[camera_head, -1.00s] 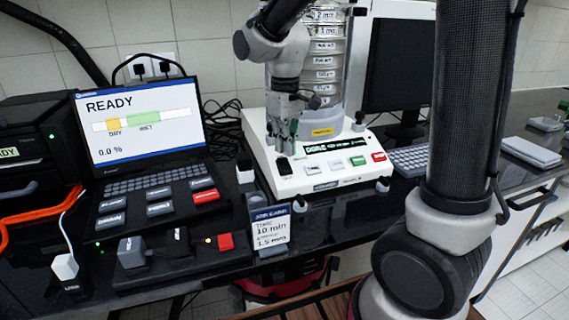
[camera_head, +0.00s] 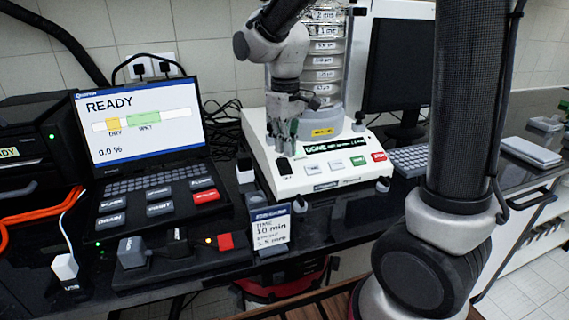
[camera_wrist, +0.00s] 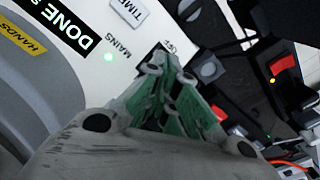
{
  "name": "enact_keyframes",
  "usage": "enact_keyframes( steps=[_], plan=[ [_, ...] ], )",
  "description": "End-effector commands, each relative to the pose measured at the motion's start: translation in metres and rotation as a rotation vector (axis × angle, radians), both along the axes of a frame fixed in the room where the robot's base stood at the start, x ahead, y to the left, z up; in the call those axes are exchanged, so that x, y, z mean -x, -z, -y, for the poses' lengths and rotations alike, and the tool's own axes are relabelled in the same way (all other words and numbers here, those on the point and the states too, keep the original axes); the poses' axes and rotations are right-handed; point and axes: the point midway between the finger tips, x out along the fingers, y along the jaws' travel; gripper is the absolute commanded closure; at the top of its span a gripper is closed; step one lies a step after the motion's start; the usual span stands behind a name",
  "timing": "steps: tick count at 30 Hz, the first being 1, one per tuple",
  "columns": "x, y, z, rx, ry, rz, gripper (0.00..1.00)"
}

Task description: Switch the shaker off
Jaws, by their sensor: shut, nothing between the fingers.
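The shaker (camera_head: 262,150) has a white base with a stack of clear sieves (camera_head: 325,62) on top. Its display (camera_head: 338,147) reads DONE. Front buttons include a green one (camera_head: 358,161) and a red one (camera_head: 379,157). A black switch (camera_head: 284,166) sits at the base's left front. My gripper (camera_head: 283,146) is shut and empty, pointing down just above and behind that switch. The fingers seem to hide the switch there; contact cannot be told.
A laptop (camera_head: 140,120) reading READY stands left of the shaker. A card stand (camera_head: 270,230) and a small box with a red button (camera_head: 225,241) are in front. A monitor (camera_head: 398,65) and keyboard (camera_head: 408,158) stand to the right.

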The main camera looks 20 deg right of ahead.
Motion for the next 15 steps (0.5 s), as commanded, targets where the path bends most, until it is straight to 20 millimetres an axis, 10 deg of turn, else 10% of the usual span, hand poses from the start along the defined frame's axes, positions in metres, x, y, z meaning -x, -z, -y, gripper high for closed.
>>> enact_keyframes(
  steps=[15],
  plan=[
    [0.0002,0.0081,0.0001,0.0,0.0,-0.001,1.0]
  ],
)
